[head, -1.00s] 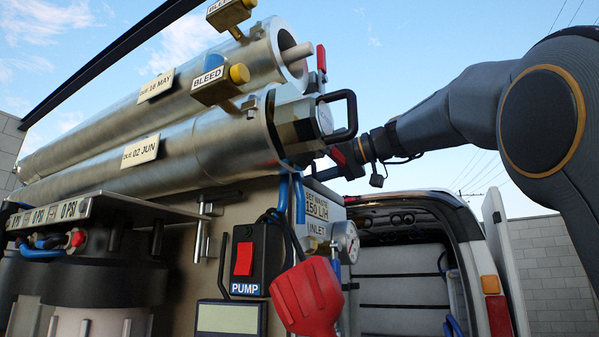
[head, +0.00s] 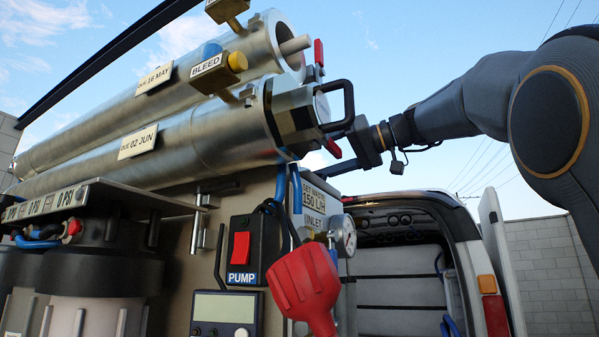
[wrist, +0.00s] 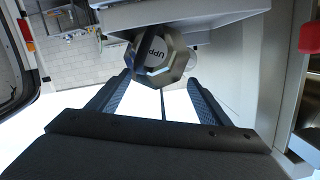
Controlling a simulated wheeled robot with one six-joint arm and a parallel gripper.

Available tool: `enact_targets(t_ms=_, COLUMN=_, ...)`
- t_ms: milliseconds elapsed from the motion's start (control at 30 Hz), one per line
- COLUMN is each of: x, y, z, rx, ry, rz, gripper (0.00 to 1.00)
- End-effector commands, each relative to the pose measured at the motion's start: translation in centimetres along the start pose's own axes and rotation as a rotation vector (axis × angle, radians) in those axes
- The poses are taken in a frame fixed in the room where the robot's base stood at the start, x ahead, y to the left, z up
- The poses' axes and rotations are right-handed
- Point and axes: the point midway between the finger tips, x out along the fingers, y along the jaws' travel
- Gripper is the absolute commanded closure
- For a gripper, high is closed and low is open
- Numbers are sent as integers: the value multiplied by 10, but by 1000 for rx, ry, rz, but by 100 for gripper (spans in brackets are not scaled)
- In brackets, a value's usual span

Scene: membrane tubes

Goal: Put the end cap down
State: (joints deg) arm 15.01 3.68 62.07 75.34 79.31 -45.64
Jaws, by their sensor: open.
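The end cap (wrist: 168,58) is a grey metal octagon with a black handle and lettering starting "UPP". In the wrist view it rests against a pale grey ledge (wrist: 205,12), just beyond my fingertips; that view appears upside down, so the ledge is under it. My gripper (wrist: 160,84) is open, its fingers spread to either side of the cap with nothing held. In the head view my gripper (head: 357,152) is right of the lower tube's end, and I cannot make out the end cap there.
The upper tube (head: 160,95) is open at its right end, a pale rod showing inside. The lower tube (head: 205,140) has its own octagonal cap (head: 296,118) with a black handle. A red connector (head: 305,288), gauge (head: 343,236) and pump switch (head: 241,250) crowd below. A van stands behind.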

Motion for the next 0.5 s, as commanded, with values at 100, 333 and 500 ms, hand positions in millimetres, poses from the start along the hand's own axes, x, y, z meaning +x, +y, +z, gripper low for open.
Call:
enact_targets(t_ms=100, x=-27, y=2, z=1, rx=-1, ry=3, rz=5, gripper=28)
enact_targets(t_ms=333, x=-61, y=1, z=0, rx=-1, ry=1, rz=2, gripper=28)
enact_targets(t_ms=500, x=-71, y=0, z=0, rx=0, ry=0, rz=0, gripper=28)
